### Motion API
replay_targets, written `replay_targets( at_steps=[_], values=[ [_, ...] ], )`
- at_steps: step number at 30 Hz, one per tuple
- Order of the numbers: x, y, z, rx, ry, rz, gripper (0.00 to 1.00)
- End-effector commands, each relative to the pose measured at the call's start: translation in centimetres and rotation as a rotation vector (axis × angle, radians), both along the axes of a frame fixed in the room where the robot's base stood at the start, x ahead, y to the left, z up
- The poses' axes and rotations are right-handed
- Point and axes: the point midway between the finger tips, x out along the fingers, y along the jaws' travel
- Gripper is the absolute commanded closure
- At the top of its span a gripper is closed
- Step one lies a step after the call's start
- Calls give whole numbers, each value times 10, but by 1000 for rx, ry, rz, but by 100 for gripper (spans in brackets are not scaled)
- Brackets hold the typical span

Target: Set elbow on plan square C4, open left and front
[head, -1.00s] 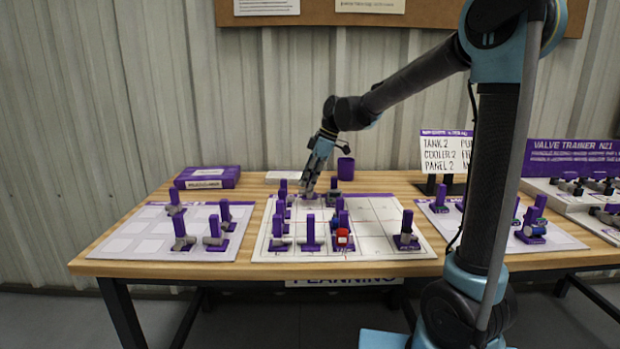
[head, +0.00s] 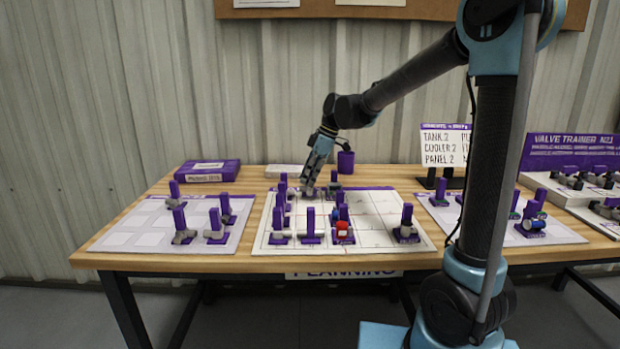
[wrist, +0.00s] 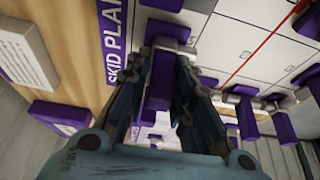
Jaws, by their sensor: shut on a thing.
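My gripper (head: 310,187) is over the back left part of the white plan board (head: 385,205) in the head view. In the wrist view my gripper (wrist: 165,95) is shut on a purple upright handle (wrist: 160,80) of a piece with a grey pipe body. I take it to be the elbow; its open ends and the square under it cannot be made out. Several purple-handled pieces stand along the board's left column and front row. A piece with a red part (head: 343,232) stands near the front middle, and another (head: 406,224) at the front right.
A side tray (head: 150,225) on the left holds several purple-handled pieces. Another tray (head: 470,220) with pieces lies right of the board. A purple box (head: 207,172) and purple cup (head: 346,163) stand behind. The board's right middle is clear.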

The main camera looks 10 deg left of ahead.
Motion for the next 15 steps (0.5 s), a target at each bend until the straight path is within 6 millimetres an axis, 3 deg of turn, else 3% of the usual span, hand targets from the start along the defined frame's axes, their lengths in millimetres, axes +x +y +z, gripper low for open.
replay_targets(
  at_steps=[15],
  values=[
    [0,0,-6,0,0,0,100]
  ],
)
